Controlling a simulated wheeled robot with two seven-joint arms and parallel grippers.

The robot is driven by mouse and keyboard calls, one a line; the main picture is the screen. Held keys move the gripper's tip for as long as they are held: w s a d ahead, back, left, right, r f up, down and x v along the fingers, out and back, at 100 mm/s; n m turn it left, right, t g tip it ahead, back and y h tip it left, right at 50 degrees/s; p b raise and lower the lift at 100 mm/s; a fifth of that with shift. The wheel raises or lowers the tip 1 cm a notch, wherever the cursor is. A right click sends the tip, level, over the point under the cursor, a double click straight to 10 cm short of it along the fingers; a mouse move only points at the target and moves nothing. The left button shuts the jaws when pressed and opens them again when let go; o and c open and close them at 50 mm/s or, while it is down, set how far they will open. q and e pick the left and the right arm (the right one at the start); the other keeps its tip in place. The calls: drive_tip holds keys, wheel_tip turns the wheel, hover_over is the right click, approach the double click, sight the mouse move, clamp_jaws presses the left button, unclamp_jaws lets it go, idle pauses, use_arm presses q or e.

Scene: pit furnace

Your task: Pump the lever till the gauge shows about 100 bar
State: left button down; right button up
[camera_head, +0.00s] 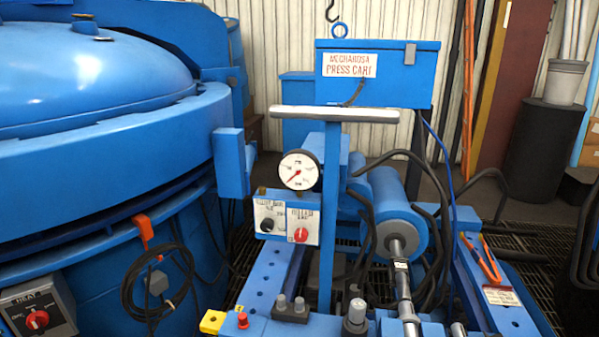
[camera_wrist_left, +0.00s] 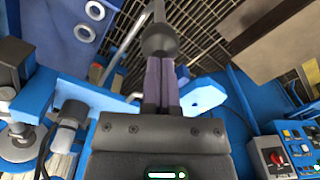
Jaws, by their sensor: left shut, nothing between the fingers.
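The round white gauge (camera_head: 299,170) faces me on the blue press cart in the head view. Its red needle points to the lower left, towards the low end of the dial; the figures are too small to read. I cannot pick out the pump lever for sure. In the left wrist view my left gripper (camera_wrist_left: 160,62) is shut, with its fingers together and nothing between them. A dark rounded piece on a stem (camera_wrist_left: 159,38) shows just beyond the fingertips; I cannot tell whether it touches them. Neither gripper shows in the head view.
A large blue furnace (camera_head: 90,80) fills the left. Below the gauge are a panel with a red knob (camera_head: 301,235) and a red button (camera_head: 242,320).

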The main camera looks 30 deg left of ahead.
use_arm(q)
drive_tip(key=shift+f, duration=0.65)
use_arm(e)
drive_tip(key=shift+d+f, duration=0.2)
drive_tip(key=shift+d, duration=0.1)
